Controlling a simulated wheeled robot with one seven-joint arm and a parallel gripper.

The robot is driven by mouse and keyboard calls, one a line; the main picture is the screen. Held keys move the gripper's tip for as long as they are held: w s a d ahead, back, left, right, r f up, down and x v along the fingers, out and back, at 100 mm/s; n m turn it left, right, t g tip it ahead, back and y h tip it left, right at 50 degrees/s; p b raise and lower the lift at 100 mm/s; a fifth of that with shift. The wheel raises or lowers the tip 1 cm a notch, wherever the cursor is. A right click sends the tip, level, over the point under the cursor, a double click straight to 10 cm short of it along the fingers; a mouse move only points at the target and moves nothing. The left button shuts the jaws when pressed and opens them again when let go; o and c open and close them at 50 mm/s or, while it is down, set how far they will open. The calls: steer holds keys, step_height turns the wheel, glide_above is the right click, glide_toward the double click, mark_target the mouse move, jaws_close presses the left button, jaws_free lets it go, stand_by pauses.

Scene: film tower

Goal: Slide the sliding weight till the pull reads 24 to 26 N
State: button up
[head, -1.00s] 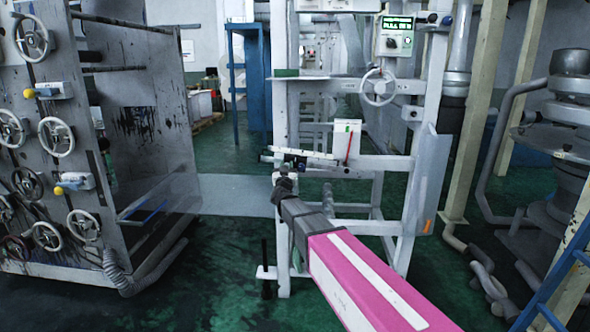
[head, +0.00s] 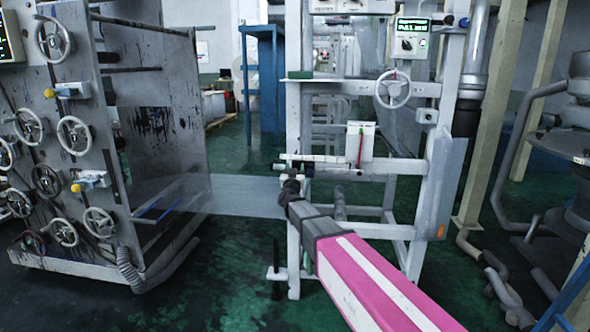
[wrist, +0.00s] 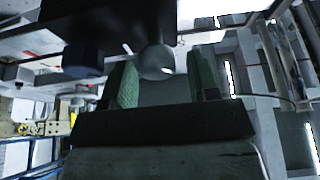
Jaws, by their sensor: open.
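My gripper (head: 290,188) is at the lever arm (head: 325,164) on the white frame, near its left end. In the wrist view my gripper (wrist: 165,82) has its two green-padded fingers apart. A rounded grey end under a dark block (wrist: 150,25) shows between or just beyond the fingers; contact cannot be told. This may be the sliding weight, but in the head view my gripper and small dark parts there hide its shape. The pull display (head: 413,25) is lit green at the upper right; its number is too small to read.
A handwheel (head: 394,90) and a white box with a red pointer (head: 360,143) sit on the frame. A grey machine panel with several handwheels (head: 75,135) stands left. A pale web (head: 245,195) spans between them. Green floor (head: 200,290) is open in front.

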steer(key=v, duration=1)
steer(key=s+d+f+n+g+y, duration=0.2)
steer(key=d+f+g, duration=0.4)
steer(key=f, duration=0.3)
steer(key=s+d+f+n+g+y, duration=0.25)
steer(key=d+f+g, duration=0.3)
steer(key=f, duration=0.35)
steer(key=s+d+f+m+g+h, duration=0.2)
steer(key=s+d+f+g, duration=0.3)
steer(key=s+d, duration=0.4)
steer(key=s+d+f+m+g+h, duration=0.1)
steer(key=s+d+f+g, duration=0.3)
steer(key=s+d, duration=0.5)
steer(key=shift+s+d+f+m+g+h, duration=0.2)
steer(key=shift+s+f+m+g+h, duration=0.3)
steer(key=shift+s+g, duration=0.5)
steer(key=shift+o, duration=0.3)
steer(key=shift+r, duration=0.1)
stand_by(1.1)
